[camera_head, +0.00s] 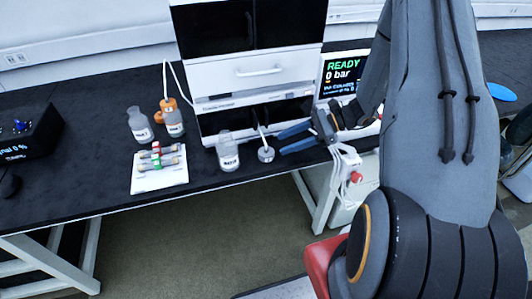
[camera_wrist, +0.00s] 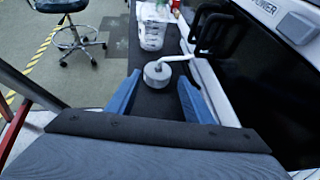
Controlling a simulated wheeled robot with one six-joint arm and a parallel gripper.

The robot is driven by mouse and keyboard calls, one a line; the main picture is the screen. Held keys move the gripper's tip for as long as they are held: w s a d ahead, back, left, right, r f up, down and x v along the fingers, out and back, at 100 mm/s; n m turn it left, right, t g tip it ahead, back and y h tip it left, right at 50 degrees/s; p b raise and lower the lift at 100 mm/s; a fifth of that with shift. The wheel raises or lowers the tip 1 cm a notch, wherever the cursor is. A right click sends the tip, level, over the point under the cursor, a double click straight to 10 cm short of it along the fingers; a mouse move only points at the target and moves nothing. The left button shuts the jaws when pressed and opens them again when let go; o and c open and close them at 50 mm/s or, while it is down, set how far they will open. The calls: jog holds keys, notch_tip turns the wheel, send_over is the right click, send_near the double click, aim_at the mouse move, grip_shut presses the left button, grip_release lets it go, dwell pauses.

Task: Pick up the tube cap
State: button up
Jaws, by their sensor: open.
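The tube cap (camera_head: 266,154) is a small round grey-white cap with a thin tube rising from it. It rests on the black bench in front of the chromatography stack. In the wrist view the tube cap (camera_wrist: 157,76) lies ahead between my two blue fingers, near their tips, with its tube bending off to the right. My gripper (camera_head: 283,142) is open and empty, reaching in from the right, its tips just right of the cap. I see no contact with the cap. Nothing hides the cap in the wrist view.
A labelled clear bottle (camera_head: 228,155) stands just left of the cap. The white instrument stack (camera_head: 250,75) rises close behind. Further left are a white rack (camera_head: 150,183) with capped tubes, a bottle with an orange cap (camera_head: 173,120) and another clear bottle (camera_head: 139,127). The bench's front edge is near.

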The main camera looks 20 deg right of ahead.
aim_at(265, 151)
jog(key=shift+p+x, duration=1.4)
jog(key=shift+x, duration=1.9)
jog(key=shift+s+f, duration=0.1)
jog(key=shift+s, duration=0.05)
jog(key=shift+c, duration=0.4)
jog(key=c, duration=0.6)
jog(key=shift+c, duration=0.2)
